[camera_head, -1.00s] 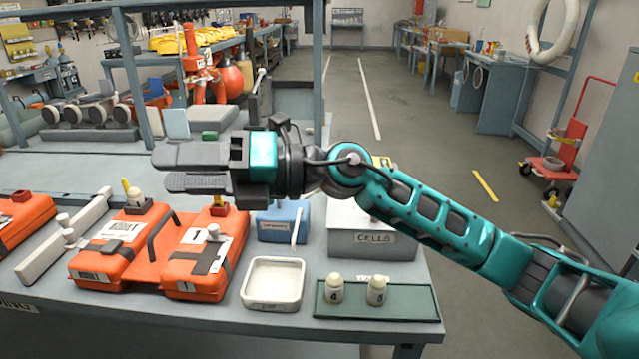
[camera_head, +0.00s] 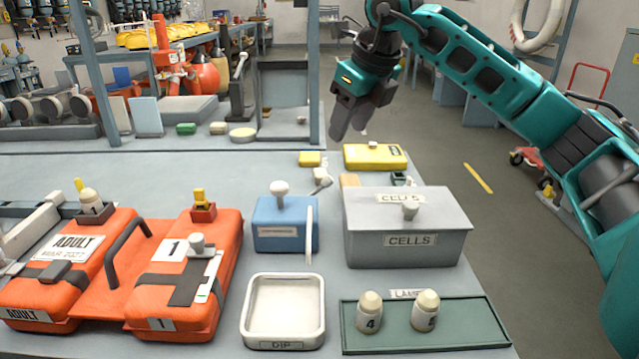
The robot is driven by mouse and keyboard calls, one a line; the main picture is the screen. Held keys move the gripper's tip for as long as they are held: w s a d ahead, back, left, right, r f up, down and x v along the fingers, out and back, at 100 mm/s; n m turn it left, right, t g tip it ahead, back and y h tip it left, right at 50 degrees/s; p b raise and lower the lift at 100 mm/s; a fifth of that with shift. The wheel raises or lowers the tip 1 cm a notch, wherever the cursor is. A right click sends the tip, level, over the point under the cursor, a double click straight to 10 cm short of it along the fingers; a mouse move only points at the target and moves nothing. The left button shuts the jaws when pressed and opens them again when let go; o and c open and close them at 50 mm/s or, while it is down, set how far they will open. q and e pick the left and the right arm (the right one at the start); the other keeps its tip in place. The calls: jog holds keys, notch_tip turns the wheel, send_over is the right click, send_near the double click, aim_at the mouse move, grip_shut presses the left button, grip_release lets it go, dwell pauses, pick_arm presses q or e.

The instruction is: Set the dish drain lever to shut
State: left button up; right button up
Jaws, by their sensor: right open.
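The white dish (camera_head: 283,337) labelled DIP sits near the front table edge, empty inside. Behind it stands a thin white upright lever (camera_head: 309,236), at the right front of the blue box (camera_head: 272,232); I cannot tell whether it is the drain lever or how it is set. My right gripper (camera_head: 349,128) points down, open and empty, above the back of the table, well behind and above the dish. My left gripper is not in view.
A grey CELLS box (camera_head: 372,240) stands right of the lever. A green tray (camera_head: 465,334) with two bottles lies at front right. An orange ADULT set (camera_head: 193,287) fills the left. A yellow case (camera_head: 375,157) lies under my right gripper.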

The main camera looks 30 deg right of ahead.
aim_at(329, 178)
jog(key=b+x, duration=0.1)
jog(key=x, duration=1.2)
jog(key=shift+s, duration=0.1)
jog(key=shift+c, duration=0.5)
grip_shut()
